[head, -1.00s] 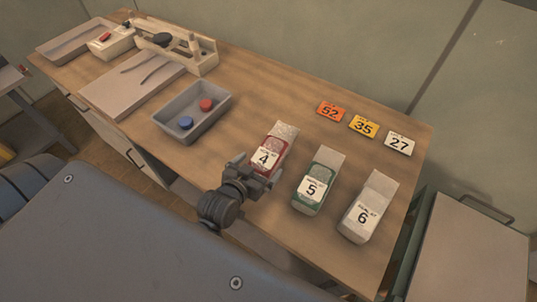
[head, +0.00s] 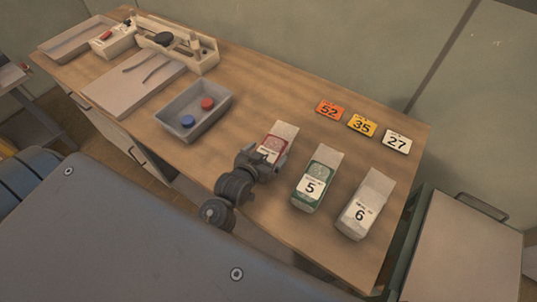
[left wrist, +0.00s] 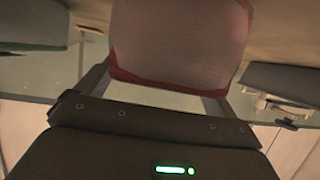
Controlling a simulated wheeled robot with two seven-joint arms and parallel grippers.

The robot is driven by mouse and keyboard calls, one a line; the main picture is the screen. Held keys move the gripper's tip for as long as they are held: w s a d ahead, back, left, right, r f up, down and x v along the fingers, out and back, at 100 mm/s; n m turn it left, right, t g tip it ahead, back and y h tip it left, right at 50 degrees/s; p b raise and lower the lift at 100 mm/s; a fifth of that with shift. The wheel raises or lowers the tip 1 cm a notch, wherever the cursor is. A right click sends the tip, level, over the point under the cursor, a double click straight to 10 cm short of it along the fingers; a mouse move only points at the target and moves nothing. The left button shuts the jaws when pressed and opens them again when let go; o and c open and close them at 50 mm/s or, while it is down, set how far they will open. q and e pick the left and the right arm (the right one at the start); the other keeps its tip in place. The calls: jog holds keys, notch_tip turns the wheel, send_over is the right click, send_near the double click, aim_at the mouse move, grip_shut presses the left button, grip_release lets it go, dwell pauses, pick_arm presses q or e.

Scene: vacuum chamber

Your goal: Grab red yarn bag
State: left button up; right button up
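The red yarn bag (head: 278,138) lies on the wooden table, with a clear top and a white label largely covered by my left gripper (head: 263,160). My left gripper is at the bag's near end, its fingers spread. In the left wrist view, the red-edged, pale underside or end of the bag (left wrist: 180,40) fills the upper middle. The fingers (left wrist: 158,88) stand apart at its two sides; whether they touch it is unclear. My right gripper is not in view.
A grey tray (head: 170,111) with a red and a blue piece is to the left. Number cards (head: 362,126) lie behind; table between is clear.

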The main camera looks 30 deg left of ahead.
pick_arm(q)
jog(key=c, duration=0.9)
jog(key=shift+r, duration=0.45)
notch_tip(320, 180, up, 2)
jog(key=shift+w+r+b, duration=0.1)
jog(key=shift+r+b, duration=0.1)
jog(key=shift+b, duration=0.55)
jog(key=a+r, duration=0.1)
jog(key=s+a+r, duration=0.1)
jog(key=a+r, duration=0.2)
jog(key=r, duration=0.1)
jog(key=shift+s+a+r+b, duration=0.1)
jog(key=shift+s+a+b, duration=0.05)
jog(key=shift+s+b, duration=0.15)
jog(key=shift+s+a+r+p, duration=0.1)
jog(key=shift+s+a+r, duration=0.55)
jog(key=shift+a, duration=0.85)
jog(key=shift+s+a+r+p, duration=0.15)
jog(key=shift+s+a+r, duration=0.2)
jog(key=shift+a+r, duration=0.85)
jog(key=shift+s+a+r+p, duration=0.1)
jog(key=shift+s+a+r, duration=0.4)
jog(key=shift+a, duration=1.3)
